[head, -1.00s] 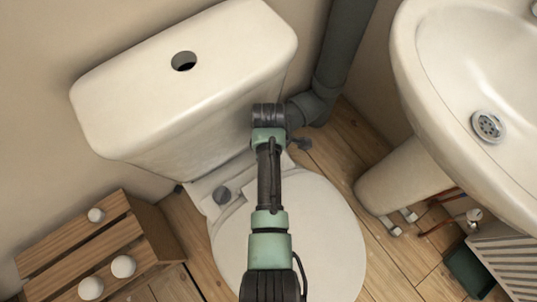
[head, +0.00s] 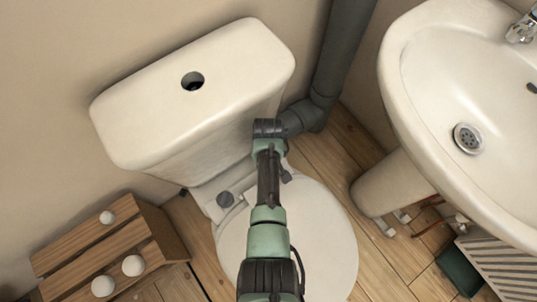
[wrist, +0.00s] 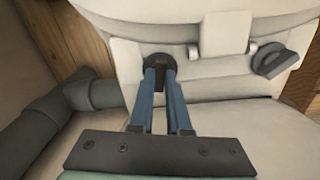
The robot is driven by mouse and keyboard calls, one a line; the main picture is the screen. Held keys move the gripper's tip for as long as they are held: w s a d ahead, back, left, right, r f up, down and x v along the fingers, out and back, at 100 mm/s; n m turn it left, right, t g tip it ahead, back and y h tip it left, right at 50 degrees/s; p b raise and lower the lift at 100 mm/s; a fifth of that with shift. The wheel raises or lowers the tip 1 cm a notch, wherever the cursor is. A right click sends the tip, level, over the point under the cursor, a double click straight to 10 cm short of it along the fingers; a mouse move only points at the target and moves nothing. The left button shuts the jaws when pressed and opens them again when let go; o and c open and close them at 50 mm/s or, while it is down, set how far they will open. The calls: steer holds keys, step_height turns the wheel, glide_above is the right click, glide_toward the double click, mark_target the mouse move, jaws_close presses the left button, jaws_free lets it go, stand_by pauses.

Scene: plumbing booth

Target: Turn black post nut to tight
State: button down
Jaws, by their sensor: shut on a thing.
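The white toilet has a black post nut (wrist: 158,70) on the ledge behind its seat, on the side near the grey pipe. My gripper (wrist: 160,76) reaches it with two blue fingers in the wrist view, shut on the nut, whose dark rim shows around the tips. A second dark nut with a wing-like top (wrist: 275,62) stands apart to the right. That one also shows in the head view (head: 226,199), left of my arm. In the head view my arm hides the held nut and the fingertips. How tight the nut is cannot be seen.
The cistern (head: 190,95) stands close behind the ledge. A thick grey pipe (head: 335,75) runs beside it and also shows in the wrist view (wrist: 95,95). A basin (head: 440,90) is at right, and a wooden crate with white knobs (head: 105,245) at left.

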steer(key=m+p, duration=0.1)
steer(key=m, duration=0.4)
steer(key=shift+s+f+m, duration=0.1)
steer(key=shift+m, duration=0.3)
stand_by(0.4)
steer(key=c, duration=0.8)
jaws_free()
steer(key=shift+c, duration=0.2)
step_height(320, 180, up, 13)
steer(key=p, duration=0.6)
